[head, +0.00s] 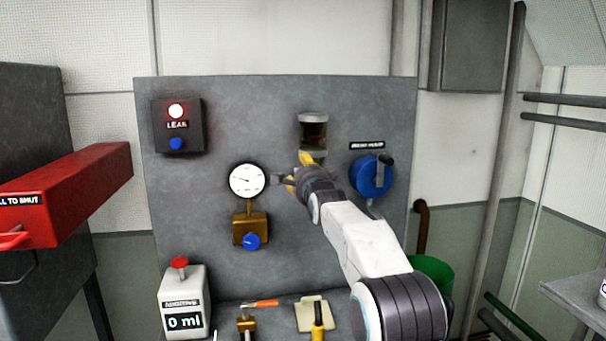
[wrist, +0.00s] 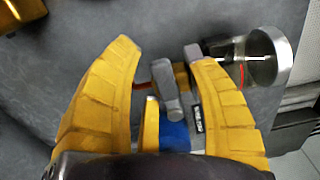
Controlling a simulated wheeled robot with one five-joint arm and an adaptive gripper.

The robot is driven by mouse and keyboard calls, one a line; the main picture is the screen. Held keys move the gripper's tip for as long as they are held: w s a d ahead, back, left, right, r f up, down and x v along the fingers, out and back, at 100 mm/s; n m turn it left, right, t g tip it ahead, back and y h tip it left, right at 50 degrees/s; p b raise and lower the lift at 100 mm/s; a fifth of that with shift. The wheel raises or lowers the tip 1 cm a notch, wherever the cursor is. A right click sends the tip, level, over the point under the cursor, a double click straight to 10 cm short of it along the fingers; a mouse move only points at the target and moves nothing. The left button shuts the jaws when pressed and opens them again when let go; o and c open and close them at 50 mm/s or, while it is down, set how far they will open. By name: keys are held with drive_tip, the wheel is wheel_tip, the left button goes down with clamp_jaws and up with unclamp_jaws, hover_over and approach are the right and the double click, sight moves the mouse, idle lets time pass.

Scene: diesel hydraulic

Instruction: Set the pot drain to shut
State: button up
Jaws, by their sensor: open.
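The pot (head: 313,133) is a glass cylinder with metal caps, mounted upper right of centre on the grey panel. It also shows at the right in the wrist view (wrist: 262,58). My gripper (head: 297,177) is just below the pot, its yellow fingers open. In the wrist view my gripper (wrist: 164,52) has a grey lever (wrist: 165,88) between its fingers, with a visible gap on the left. The lever seems to belong to the pot drain, with a blue part (wrist: 175,136) and an unreadable label (wrist: 198,112) beside it. My fingers hide part of this.
A blue wheel (head: 368,177) with a dark handle is close right of my gripper. A gauge (head: 247,180) and a brass valve (head: 252,229) are left. A lit red leak lamp (head: 176,111) is upper left. A red box (head: 80,190) juts out at far left.

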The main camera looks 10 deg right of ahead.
drive_tip(key=s, duration=1.2)
idle(0.4)
idle(0.4)
